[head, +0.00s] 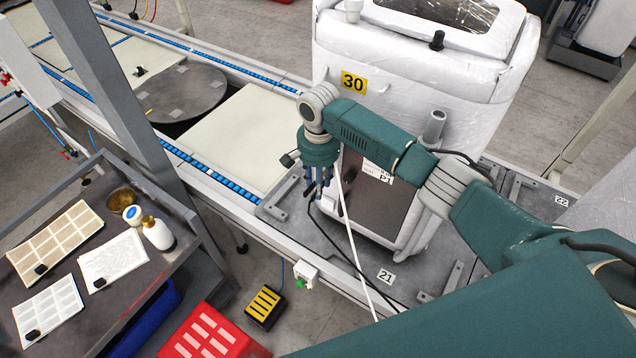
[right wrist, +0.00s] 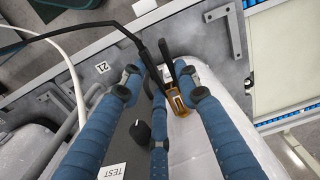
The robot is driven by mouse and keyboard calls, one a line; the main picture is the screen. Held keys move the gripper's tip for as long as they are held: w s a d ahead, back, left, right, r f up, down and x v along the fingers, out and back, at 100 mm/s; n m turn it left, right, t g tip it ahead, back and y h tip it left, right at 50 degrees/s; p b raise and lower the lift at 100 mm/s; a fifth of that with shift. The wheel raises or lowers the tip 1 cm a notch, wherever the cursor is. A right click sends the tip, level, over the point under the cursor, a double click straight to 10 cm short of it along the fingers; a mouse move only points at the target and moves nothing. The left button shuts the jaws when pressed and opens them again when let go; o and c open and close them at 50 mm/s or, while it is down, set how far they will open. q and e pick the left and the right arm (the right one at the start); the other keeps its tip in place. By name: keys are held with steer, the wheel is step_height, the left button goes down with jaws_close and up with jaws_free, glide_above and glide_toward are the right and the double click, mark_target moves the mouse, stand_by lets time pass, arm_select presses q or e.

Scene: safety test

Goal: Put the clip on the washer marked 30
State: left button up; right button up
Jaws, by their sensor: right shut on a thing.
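The washer (head: 420,60) marked 30 is a large white machine with a yellow "30" label (head: 354,83) on its upper front. It stands upright on the grey platform, with a dark panel low on its front. My right gripper (head: 318,188) is in front of the washer, pointing down, partly over the dark panel. In the right wrist view its blue fingers (right wrist: 163,88) are closed around a small clip (right wrist: 176,101) with black handles and a brass-coloured end. A black cable runs up to the clip area. The clip is too small to make out in the head view. My left gripper is out of view.
A conveyor with blue rollers (head: 215,175) runs behind the gripper, with pale plates and a dark round turntable (head: 180,93). A dark cart (head: 130,275) with cards and bottles stands at left. A red crate (head: 215,335) and yellow-black pedal (head: 265,305) are on the floor.

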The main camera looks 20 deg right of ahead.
stand_by(0.3)
steer(key=o, duration=1)
step_height(320, 180, up, 12)
